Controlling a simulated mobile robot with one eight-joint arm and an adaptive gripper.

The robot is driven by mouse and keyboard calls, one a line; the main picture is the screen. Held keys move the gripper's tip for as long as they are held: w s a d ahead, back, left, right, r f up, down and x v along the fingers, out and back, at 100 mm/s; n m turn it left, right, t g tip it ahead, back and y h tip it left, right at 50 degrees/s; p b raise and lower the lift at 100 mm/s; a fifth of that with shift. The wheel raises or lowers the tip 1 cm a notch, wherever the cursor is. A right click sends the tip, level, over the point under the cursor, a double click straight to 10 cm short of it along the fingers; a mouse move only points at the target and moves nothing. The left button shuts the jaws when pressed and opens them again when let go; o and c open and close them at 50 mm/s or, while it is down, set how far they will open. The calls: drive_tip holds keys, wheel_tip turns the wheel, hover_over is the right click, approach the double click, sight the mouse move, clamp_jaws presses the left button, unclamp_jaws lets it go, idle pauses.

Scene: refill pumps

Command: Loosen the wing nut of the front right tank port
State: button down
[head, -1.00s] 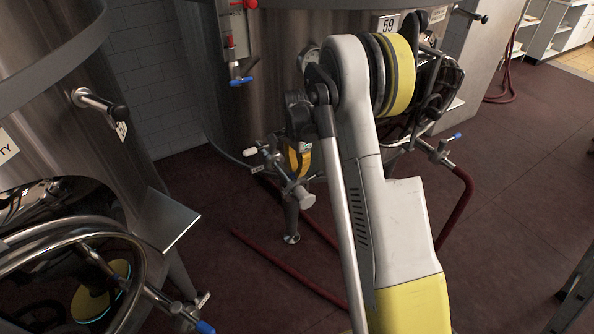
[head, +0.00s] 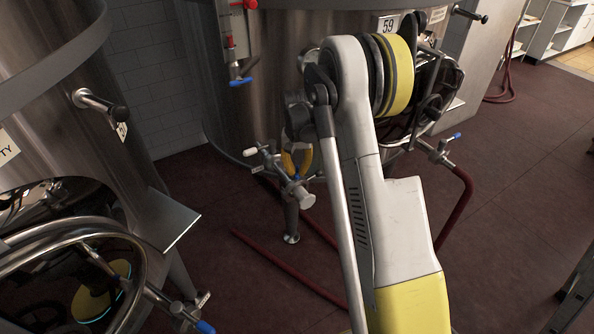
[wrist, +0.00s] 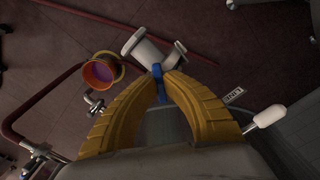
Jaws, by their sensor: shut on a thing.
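The tank port (head: 297,189) stands low on the front of the steel tank marked 59, with a pale end cap and a white-tipped handle. In the wrist view the pale port end (wrist: 142,46) lies just beyond my fingertips. The blue wing nut (wrist: 161,88) sits between the tips of my gripper's two yellow fingers (wrist: 162,78), and they are shut on it. In the head view my gripper (head: 297,165) is at the port, and the wing nut is too small or covered to make out there.
A second port (head: 436,150) with a blue-tipped handle and a red hose (head: 460,205) is to the right. A steel tank (head: 50,110) stands at left. A red hose (head: 285,265) lies on the floor. An orange ring-shaped thing (wrist: 103,70) shows in the wrist view.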

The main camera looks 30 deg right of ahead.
drive_tip(key=n, duration=0.6)
drive_tip(key=shift+n, duration=0.3)
drive_tip(key=n, duration=1.2)
drive_tip(key=shift+n, duration=0.3)
drive_tip(key=n, duration=0.5)
drive_tip(key=shift+n, duration=0.3)
drive_tip(key=c, duration=1.5)
unclamp_jaws()
